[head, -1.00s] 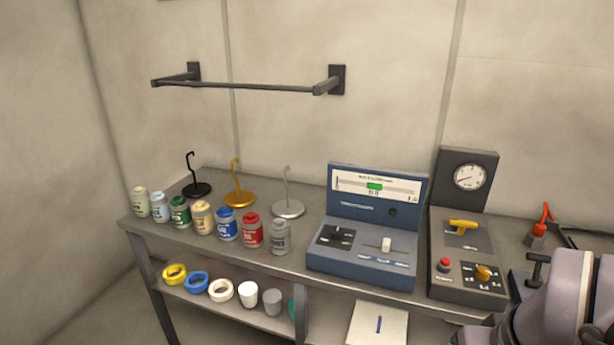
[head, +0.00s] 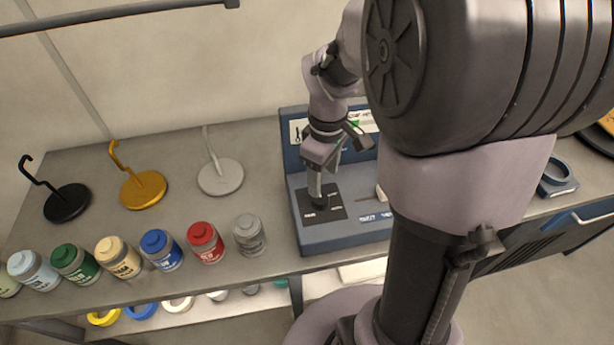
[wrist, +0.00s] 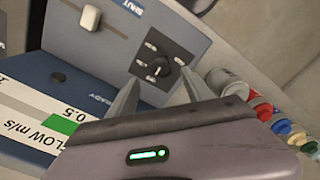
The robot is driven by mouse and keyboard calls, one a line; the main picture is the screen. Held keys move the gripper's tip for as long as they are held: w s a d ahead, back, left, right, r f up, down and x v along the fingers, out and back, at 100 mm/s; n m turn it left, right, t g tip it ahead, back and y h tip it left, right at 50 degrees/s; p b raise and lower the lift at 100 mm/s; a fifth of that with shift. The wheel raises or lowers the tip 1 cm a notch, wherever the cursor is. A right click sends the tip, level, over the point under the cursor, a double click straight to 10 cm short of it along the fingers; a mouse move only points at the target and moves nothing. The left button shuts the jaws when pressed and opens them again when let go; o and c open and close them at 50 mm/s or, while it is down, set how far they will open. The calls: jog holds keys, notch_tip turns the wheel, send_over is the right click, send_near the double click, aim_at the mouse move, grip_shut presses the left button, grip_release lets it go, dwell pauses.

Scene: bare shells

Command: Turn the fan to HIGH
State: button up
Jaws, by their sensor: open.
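The blue console (head: 345,236) stands on the bench, with a flow gauge (wrist: 40,115) on its upright panel. A black rotary knob (wrist: 160,68) sits on a black plate (head: 336,212) with several small labels. I cannot read which label it points at. My gripper (head: 315,195) points down over that plate. In the wrist view its two open fingers (wrist: 157,82) lie either side of the knob; I cannot tell whether they touch it. The gauge shows a green bar near 0.5. A white slider (wrist: 90,17) is on the console beside the plate.
Several jars, including the grey jar (head: 249,235) and red jar (head: 205,243), stand left of the console. Hook stands, such as the white one (head: 221,178), are behind them. My arm covers the console's right side. The bench between stands and console is clear.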

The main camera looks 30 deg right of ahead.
aim_at(321, 198)
notch_tip(321, 198, down, 8)
jog(key=b, duration=0.2)
jog(key=shift+w+f+b, duration=0.1)
jog(key=shift+b, duration=0.2)
grip_shut()
